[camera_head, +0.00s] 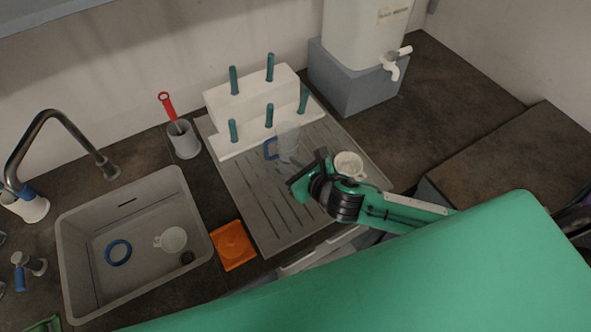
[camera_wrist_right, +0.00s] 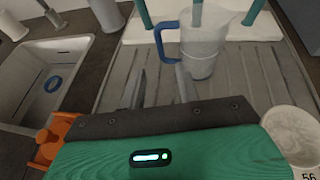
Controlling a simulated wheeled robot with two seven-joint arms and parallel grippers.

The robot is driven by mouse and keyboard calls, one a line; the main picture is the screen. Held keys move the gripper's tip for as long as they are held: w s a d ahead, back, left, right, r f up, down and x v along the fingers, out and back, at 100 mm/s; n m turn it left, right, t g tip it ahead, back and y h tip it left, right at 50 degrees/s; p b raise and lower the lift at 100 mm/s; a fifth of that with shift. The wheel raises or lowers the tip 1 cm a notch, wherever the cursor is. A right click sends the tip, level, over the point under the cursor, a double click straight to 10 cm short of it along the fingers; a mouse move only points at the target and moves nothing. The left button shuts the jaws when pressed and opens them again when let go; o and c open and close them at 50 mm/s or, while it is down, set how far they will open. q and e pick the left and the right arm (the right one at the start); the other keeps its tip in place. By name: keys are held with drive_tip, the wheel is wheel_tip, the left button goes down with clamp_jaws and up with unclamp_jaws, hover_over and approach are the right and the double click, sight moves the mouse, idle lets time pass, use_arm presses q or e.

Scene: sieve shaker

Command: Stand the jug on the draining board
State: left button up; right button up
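The clear jug (camera_head: 288,141) with a blue handle stands upright on the grooved grey draining board (camera_head: 262,205), close to the white peg rack. In the right wrist view the jug (camera_wrist_right: 205,50) is just beyond my fingers, with its handle on the left. My right gripper (camera_head: 307,171) is low over the board, in front of the jug and apart from it. In the right wrist view its two fingers (camera_wrist_right: 160,82) are spread with nothing between them. My left gripper is in neither view.
The white rack (camera_head: 255,100) with teal pegs stands behind the jug. A white cup (camera_head: 348,164) is right of my gripper. The sink (camera_head: 75,235) holds a cup and a blue ring. An orange item (camera_head: 232,245) lies between sink and board. The board's front left is clear.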

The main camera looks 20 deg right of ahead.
drive_tip(key=shift+v, duration=1)
